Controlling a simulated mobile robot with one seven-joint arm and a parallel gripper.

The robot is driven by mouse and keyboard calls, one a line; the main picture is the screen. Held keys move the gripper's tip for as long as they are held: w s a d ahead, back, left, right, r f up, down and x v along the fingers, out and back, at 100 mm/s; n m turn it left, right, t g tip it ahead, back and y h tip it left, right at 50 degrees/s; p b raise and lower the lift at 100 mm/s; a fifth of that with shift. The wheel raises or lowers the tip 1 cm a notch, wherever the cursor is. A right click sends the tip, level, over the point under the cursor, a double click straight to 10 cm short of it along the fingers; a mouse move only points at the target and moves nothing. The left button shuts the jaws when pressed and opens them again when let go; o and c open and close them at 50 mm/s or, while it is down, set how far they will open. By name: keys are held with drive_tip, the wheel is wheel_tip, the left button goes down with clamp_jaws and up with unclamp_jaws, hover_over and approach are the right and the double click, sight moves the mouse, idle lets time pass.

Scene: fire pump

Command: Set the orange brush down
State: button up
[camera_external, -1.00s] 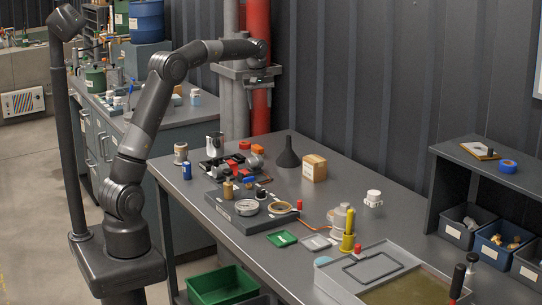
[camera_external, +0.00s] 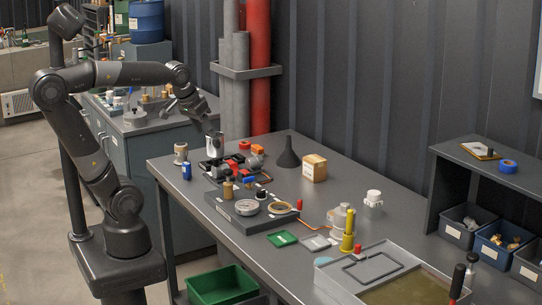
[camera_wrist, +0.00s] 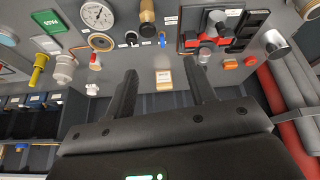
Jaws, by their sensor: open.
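I cannot make out a clear brush shape. A small orange piece (camera_external: 257,149) lies at the far end of the workbench (camera_external: 330,205), beside a red piece (camera_external: 244,145). The orange piece also shows in the wrist view (camera_wrist: 250,61), right of the fingers. My gripper (camera_external: 210,131) is above the bench's far left corner, near an upright metal cylinder (camera_external: 213,149). In the wrist view my gripper (camera_wrist: 161,76) has its two fingers wide apart, with nothing held between them.
A black funnel (camera_external: 288,153) and a cardboard box (camera_external: 313,168) stand toward the back of the bench. A gauge plate (camera_external: 250,218) and a black tray of parts (camera_external: 214,167) take up its left side. Grey and red pipes (camera_external: 260,80) rise behind it.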

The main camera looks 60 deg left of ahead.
drive_tip(key=s+d+f+m, duration=0.1)
drive_tip(key=s+f+m, duration=0.1)
drive_tip(key=s+f, duration=0.2)
drive_tip(key=shift+s+d+f+t, duration=0.15)
drive_tip(key=shift+s+d+t, duration=0.15)
drive_tip(key=shift+s, duration=0.65)
